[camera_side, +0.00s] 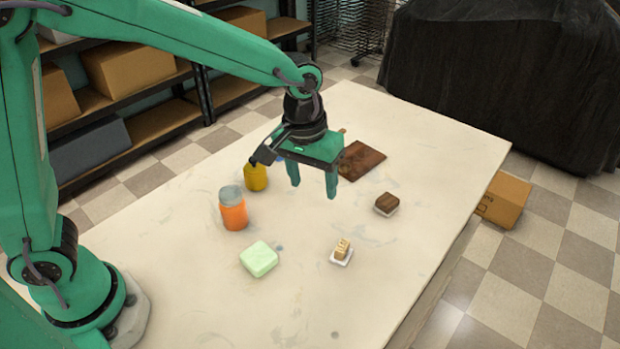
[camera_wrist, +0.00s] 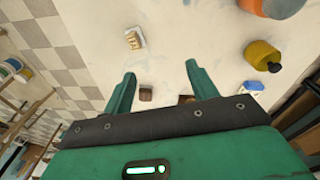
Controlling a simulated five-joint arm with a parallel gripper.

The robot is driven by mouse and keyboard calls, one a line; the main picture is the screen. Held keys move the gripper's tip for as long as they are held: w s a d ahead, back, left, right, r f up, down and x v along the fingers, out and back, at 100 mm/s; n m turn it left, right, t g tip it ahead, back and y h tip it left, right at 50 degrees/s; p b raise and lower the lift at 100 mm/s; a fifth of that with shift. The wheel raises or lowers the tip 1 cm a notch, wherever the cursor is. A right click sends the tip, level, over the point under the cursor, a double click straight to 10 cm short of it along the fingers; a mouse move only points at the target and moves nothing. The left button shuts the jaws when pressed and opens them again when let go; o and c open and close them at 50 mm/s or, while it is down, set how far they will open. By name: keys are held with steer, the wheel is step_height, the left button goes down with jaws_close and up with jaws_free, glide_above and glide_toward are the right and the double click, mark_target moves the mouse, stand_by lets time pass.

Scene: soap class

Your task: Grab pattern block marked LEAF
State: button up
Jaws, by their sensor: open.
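Two small blocks stand on the table; no leaf mark is readable on either, so I cannot tell which is marked LEAF. A dark brown block (camera_side: 387,202) with a pale base is at the right; in the wrist view it shows as a brown block (camera_wrist: 145,94) between my fingers. A tan block (camera_side: 342,247) sits on a small white dish (camera_side: 341,259) nearer the front; it also shows in the wrist view (camera_wrist: 133,40), beyond the fingertips. My gripper (camera_side: 313,187) is open and empty, fingers pointing down, above the table and left of the brown block, touching neither block.
A pale green soap bar (camera_side: 259,259), an orange jar (camera_side: 233,210) with a grey lid and a yellow bottle (camera_side: 256,177) stand on the left. A brown board (camera_side: 362,161) lies behind my gripper. A small blue thing (camera_wrist: 252,86) is partly hidden. The table's right side (camera_side: 440,190) is clear.

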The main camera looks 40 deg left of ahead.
steer(key=g, duration=0.1)
glide_above(342, 245)
steer(key=shift+n, duration=0.3)
steer(key=f, duration=0.7)
steer(key=shift+d+f, duration=0.25)
steer(key=shift+f, duration=1.3)
steer(key=shift+a, duration=0.1)
steer(key=shift+a+f, duration=0.15)
steer(key=shift+f, duration=2.4)
steer(key=c, duration=1.1)
